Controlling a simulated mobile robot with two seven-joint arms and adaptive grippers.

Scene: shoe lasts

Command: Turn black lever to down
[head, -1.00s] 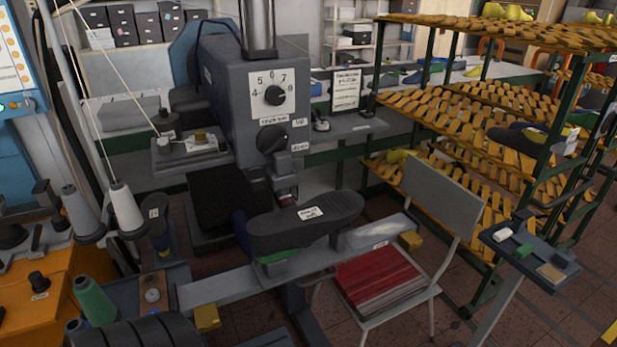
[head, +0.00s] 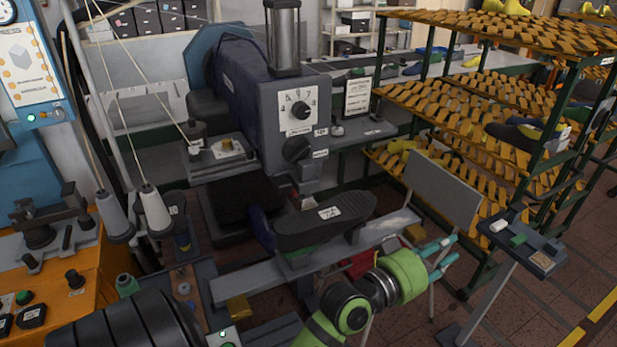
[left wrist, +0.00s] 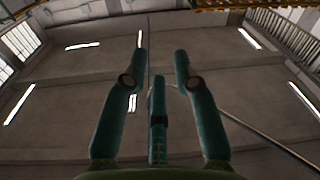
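The black lever (head: 298,149) is a round dark knob on the front of the grey machine (head: 240,100). It sits below a white number dial (head: 299,111). One small white label (head: 321,131) is beside it at the upper right and another (head: 320,153) at the lower right. Its bar seems to tilt to the upper right. My left gripper (head: 446,254) is in front of the machine, low and to the right, well away from the lever. Its teal fingers are spread and empty; in the left wrist view (left wrist: 160,80) they point at the ceiling. My right gripper is not in view.
A dark shoe-shaped pad (head: 325,219) sticks out below the lever. Thread cones (head: 155,208) and an orange bench (head: 75,265) are at the left.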

